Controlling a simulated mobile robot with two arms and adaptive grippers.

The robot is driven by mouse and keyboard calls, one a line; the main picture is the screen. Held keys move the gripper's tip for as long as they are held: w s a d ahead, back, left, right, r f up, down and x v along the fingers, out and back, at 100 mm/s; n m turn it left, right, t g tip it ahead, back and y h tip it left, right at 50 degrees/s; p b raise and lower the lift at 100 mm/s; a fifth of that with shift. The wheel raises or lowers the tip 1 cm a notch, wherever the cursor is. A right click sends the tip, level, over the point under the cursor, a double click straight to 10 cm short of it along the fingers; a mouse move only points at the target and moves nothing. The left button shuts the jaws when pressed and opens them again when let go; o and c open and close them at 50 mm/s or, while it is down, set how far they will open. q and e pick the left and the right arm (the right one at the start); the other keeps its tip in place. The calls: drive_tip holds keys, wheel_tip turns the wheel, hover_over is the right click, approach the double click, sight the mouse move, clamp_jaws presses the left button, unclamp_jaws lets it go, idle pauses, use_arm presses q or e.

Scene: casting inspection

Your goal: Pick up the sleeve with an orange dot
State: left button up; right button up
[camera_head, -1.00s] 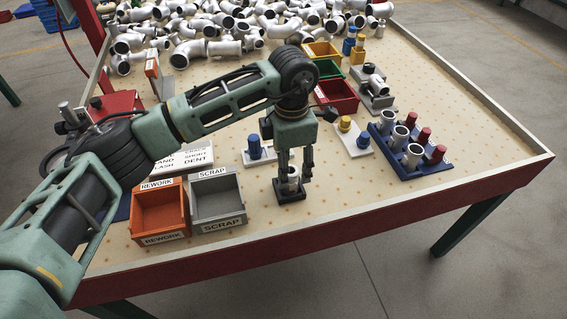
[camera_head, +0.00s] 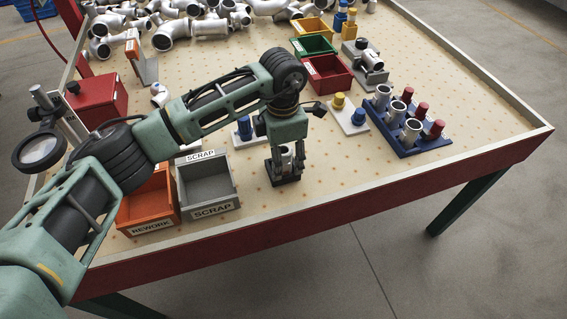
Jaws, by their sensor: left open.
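A short metal sleeve (camera_head: 286,152) stands in a small black square holder (camera_head: 287,182) near the table's front edge. My left gripper (camera_head: 286,168) points down over it, with its open fingers on either side of the sleeve. I cannot tell whether the fingers touch it. Several other metal sleeves (camera_head: 411,131) stand in a blue rack (camera_head: 428,148) at the right, beside red-topped pegs (camera_head: 434,130). No orange dot can be made out on any sleeve. My right gripper does not show.
An orange rework bin (camera_head: 149,228) and a grey scrap bin (camera_head: 211,211) stand left of the holder. Red (camera_head: 328,85), green (camera_head: 314,46) and yellow bins stand farther back. The front right tabletop is clear.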

use_arm(q)
drive_tip(key=shift+c, duration=0.2)
clamp_jaws()
drive_tip(key=shift+r, duration=0.1)
